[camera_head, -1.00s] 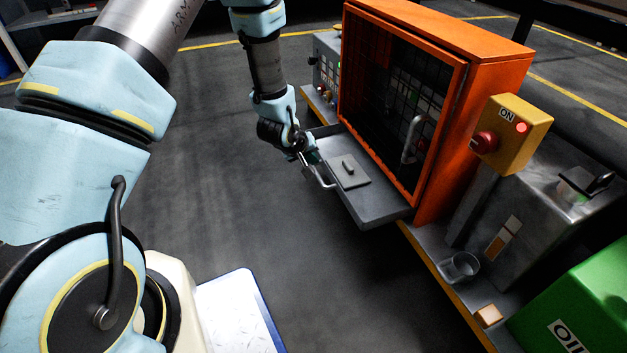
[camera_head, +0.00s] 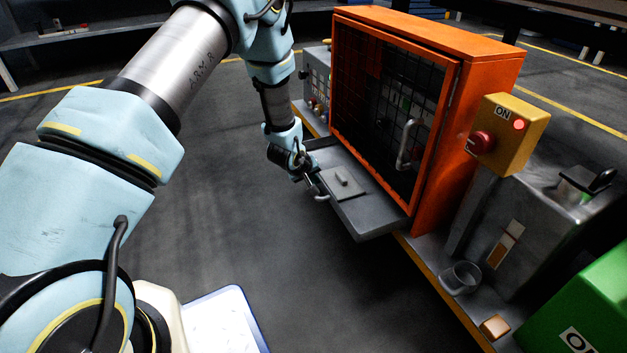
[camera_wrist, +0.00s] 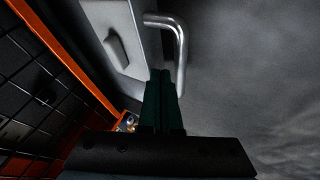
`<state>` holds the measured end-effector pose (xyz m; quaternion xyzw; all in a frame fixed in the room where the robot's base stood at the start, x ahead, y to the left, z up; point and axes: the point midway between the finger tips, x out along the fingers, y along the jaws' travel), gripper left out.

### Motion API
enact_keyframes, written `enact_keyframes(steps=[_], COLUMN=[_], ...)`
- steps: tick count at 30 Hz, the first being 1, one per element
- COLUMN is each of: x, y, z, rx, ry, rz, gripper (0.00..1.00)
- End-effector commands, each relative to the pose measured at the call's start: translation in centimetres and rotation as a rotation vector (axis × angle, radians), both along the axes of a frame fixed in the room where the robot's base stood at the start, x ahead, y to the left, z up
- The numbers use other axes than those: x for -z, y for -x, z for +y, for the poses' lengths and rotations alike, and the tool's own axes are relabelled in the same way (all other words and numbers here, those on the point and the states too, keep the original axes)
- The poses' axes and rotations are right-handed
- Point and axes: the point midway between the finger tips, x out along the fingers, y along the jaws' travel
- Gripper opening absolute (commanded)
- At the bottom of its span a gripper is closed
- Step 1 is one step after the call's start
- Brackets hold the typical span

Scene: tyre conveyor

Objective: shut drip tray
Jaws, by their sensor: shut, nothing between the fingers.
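The grey drip tray (camera_head: 370,217) sticks out from under the orange cabinet in the head view, pulled open. A flat plate with a small raised grip (camera_head: 343,181) lies in it. Its bent metal handle (camera_head: 322,197) is on the front edge; in the wrist view the handle (camera_wrist: 181,50) is a shiny bent bar. My gripper (camera_head: 314,186) is at the tray's front, close to the handle. In the wrist view its dark green fingers (camera_wrist: 160,98) are together with nothing between them, their tips just beside the handle. I cannot tell whether they touch it.
The orange cabinet (camera_head: 430,130) with a mesh door stands above the tray. A yellow switch box (camera_head: 512,130) with a red button, a clear cup (camera_head: 461,278), a small tan block (camera_head: 494,327) and a green box (camera_head: 575,310) are to the right. The floor before the tray is clear.

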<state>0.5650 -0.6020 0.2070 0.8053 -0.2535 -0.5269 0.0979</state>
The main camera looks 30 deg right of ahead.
Motion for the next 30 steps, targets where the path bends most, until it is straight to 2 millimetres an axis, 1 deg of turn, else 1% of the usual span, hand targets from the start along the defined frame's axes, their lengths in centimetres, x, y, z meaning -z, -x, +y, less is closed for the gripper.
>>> enact_keyframes(steps=[4, 7, 11, 12, 15, 19, 21, 24, 30], x=[0.0, -0.1, -0.1, -0.1, 0.0, 0.0, 0.0, 0.0, 0.0], y=[0.0, 0.2, 0.6, 0.8, 1.2, 1.4, 1.5, 1.6, 1.6], z=[-0.2, -1.4, -4.8, -6.0, -8.7, -11.3, -12.1, -12.5, -12.5], rx=[0.001, 0.003, 0.004, 0.005, 0.004, 0.003, 0.002, 0.001, 0.001], ry=[0.001, 0.002, 0.003, 0.004, 0.003, 0.002, 0.001, 0.001, 0.001], rz=[0.0, -0.002, -0.003, -0.002, -0.002, -0.003, -0.002, 0.0, 0.0], gripper=[0.0, 0.0, 0.0, 0.0, 0.0, 0.0, 0.0, 0.0, 0.0])
